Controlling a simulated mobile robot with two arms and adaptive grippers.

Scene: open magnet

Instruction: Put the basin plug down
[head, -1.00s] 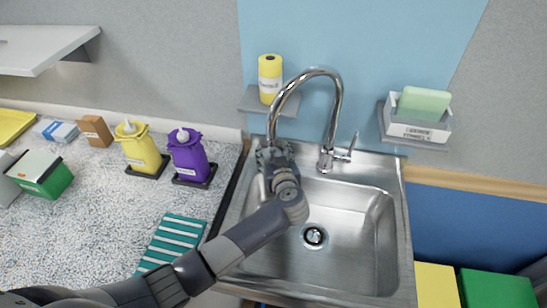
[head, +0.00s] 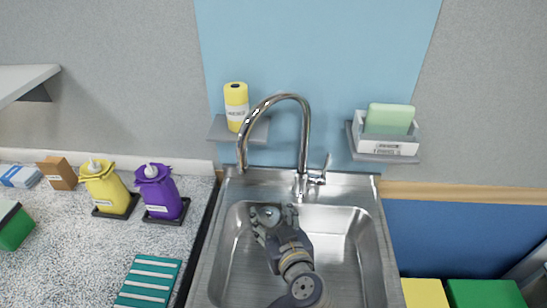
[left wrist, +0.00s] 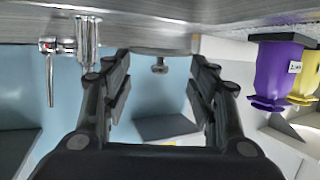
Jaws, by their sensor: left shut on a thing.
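The sink basin (head: 345,235) is steel, under a curved tap (head: 304,150). My left gripper (head: 270,212) is over the back left part of the basin. Its fingers are spread but shut on the basin plug (head: 268,211), of which little shows: a small round metal knob midway between the fingertips. The knob also shows in the left wrist view (left wrist: 160,67), where the picture is upside down and my left gripper (left wrist: 160,78) frames it. The plug's disc is hard to make out against the steel. The drain is hidden behind my arm. My right gripper is not in view.
A yellow canister (head: 236,108) and a white soap box (head: 388,137) stand on wall shelves. Left of the sink, the counter holds a yellow bottle (head: 104,188), a purple bottle (head: 160,192) and a teal striped mat (head: 150,282). The basin's right part is clear.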

